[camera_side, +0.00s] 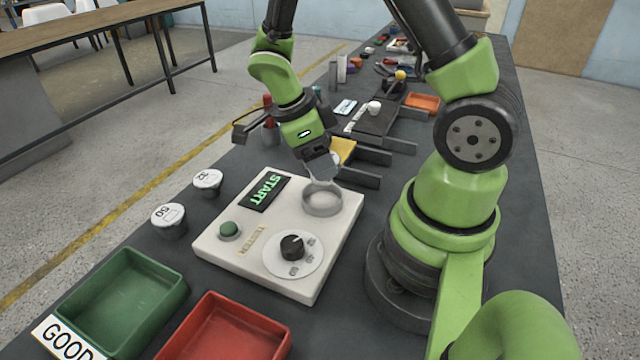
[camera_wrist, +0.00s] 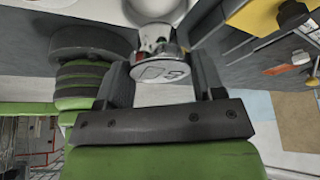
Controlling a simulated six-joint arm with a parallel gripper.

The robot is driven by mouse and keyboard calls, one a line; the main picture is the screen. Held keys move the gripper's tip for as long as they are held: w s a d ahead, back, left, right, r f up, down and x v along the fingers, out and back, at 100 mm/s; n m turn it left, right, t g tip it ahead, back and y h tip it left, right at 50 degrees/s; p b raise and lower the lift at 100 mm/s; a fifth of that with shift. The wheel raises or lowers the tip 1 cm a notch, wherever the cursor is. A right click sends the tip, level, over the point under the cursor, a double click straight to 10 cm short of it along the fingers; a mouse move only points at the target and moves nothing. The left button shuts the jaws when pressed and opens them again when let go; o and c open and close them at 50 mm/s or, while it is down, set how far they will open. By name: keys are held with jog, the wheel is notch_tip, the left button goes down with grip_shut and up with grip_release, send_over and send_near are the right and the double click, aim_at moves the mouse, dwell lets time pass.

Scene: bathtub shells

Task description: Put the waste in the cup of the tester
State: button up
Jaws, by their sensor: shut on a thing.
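My gripper (camera_side: 321,172) is shut on a small white-lidded pot, which I take to be the waste; in the side view the fingers mostly hide it. In the wrist view the pot (camera_wrist: 160,70) sits between the fingers, its white face with a printed mark, partly legible, towards the camera. The tester (camera_side: 225,245) is a pale box with a START panel, a green button and a black knob. Its round grey cup (camera_side: 322,203) is at its far right corner, just below my fingertips. Whether the pot touches the cup, I cannot tell.
Two white-lidded pots, marked 50 (camera_side: 168,217) and 32 (camera_side: 207,182), stand left of the tester. A green tray (camera_side: 125,295) with a GOOD sign and a red tray (camera_side: 225,330) lie in front. A yellow block (camera_side: 343,150) and dark bars (camera_side: 358,177) are behind the cup.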

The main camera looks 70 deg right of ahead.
jog(key=shift+f, duration=2.65)
jog(key=shift+f, duration=0.15)
jog(key=o, duration=1.1)
jog(key=shift+o, duration=0.2)
jog(key=v, duration=1.1)
jog(key=s+a+r+n+t+y, duration=0.2)
jog(key=r+n, duration=0.5)
jog(key=n, duration=0.5)
jog(key=s+a+r+n+t+y, duration=0.2)
jog(key=s+a+r+n+t, duration=0.3)
jog(key=n, duration=0.8)
jog(key=shift+s+r+t+y, duration=0.3)
jog(key=shift+s+r+t, duration=1.05)
jog(key=shift+r+t, duration=0.5)
